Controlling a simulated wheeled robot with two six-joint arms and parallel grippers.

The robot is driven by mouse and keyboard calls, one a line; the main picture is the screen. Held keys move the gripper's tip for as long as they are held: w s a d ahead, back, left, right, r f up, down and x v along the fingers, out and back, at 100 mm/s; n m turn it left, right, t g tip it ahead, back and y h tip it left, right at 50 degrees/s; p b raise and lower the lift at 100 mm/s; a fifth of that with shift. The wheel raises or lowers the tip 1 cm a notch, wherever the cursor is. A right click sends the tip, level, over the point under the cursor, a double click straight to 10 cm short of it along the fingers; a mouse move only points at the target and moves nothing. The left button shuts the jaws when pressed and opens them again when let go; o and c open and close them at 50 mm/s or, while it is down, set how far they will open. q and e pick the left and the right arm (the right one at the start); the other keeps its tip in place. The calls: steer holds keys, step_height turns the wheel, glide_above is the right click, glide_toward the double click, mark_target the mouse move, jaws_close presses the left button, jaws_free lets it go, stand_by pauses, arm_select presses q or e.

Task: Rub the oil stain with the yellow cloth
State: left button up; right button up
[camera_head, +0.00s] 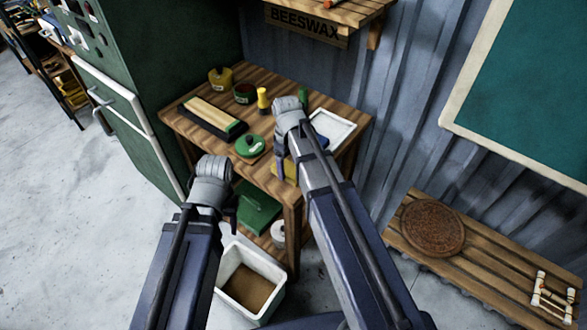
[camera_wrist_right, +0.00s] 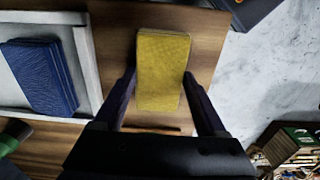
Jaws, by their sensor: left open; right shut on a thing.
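The yellow cloth (camera_wrist_right: 163,62), a folded block, sits between the fingers of my right gripper (camera_wrist_right: 160,82) in the right wrist view, over the wooden table (camera_wrist_right: 207,40). In the head view my right gripper (camera_head: 281,160) is at the table's front right, with a little of the yellow cloth (camera_head: 291,171) showing beside my arm. My left gripper (camera_head: 231,212) is open and empty, low in front of the table. I cannot make out the oil stain for certain; a thin dark streak (camera_wrist_right: 150,129) shows on the wood near the cloth in the wrist view.
A white tray (camera_head: 343,130) with a folded blue cloth (camera_wrist_right: 40,75) lies beside the yellow cloth. A green lid (camera_head: 250,146), a dark tray (camera_head: 205,120), tins and a yellow bottle (camera_head: 263,101) stand on the table. A white bin (camera_head: 273,272) with brown contents is below.

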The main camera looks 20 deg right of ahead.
steer(key=shift+w+a, duration=0.65)
steer(key=shift+w, duration=0.25)
steer(key=shift+w+a, duration=0.65)
steer(key=shift+w, duration=0.2)
steer(key=shift+r, duration=0.15)
step_height(320, 180, up, 6)
steer(key=p, duration=0.6)
steer(key=shift+s+d, duration=0.1)
step_height(320, 180, up, 3)
steer(key=p, duration=0.3)
